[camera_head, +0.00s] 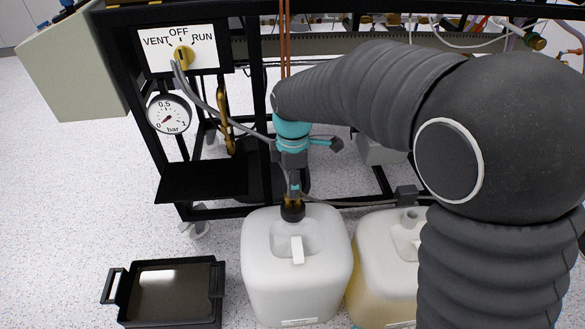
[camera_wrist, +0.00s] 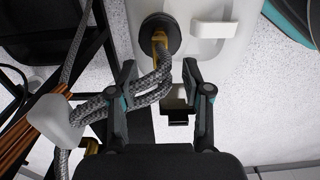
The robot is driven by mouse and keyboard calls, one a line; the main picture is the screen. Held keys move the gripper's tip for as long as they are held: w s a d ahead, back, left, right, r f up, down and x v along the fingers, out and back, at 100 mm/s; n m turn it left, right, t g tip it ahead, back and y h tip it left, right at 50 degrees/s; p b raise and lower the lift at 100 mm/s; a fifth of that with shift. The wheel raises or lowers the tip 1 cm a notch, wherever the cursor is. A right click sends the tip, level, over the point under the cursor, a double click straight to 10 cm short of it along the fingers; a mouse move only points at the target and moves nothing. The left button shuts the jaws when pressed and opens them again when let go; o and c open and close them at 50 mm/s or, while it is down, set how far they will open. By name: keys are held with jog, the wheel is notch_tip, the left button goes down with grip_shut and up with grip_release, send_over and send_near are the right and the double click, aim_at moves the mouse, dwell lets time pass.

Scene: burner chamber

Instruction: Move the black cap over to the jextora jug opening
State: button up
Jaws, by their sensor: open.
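The black cap (camera_head: 292,211) sits on the neck of the left white jug (camera_head: 262,265). In the wrist view the black cap (camera_wrist: 160,36) carries a brass fitting with braided hoses (camera_wrist: 150,84). My gripper (camera_head: 295,184) is just above the cap, pointing down. In the wrist view my gripper (camera_wrist: 158,74) is open, with the hoses passing between or beneath its fingers and the cap beyond the tips. The right jug (camera_head: 372,270) holds yellowish liquid; its neck (camera_head: 410,216) shows no cap. The jug labels are too small to read, so I cannot tell which is jextora.
A black tray (camera_head: 170,290) lies on the floor at left. A black frame with a shelf (camera_head: 203,181), a pressure gauge (camera_head: 169,114) and a VENT/OFF/RUN selector (camera_head: 183,55) stands behind. My arm hides part of the right jug. The speckled floor between tray and jugs is clear.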

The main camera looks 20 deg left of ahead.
aim_at(292, 211)
jog(key=shift+f+b, duration=0.4)
jog(key=shift+f, duration=2.75)
jog(key=shift+c, duration=0.3)
grip_shut()
jog(key=c, duration=0.6)
grip_release()
jog(key=shift+c, duration=0.2)
grip_shut()
jog(key=shift+r+p, duration=0.55)
jog(key=shift+r, duration=0.1)
jog(key=shift+c, duration=0.3)
grip_release()
grip_shut()
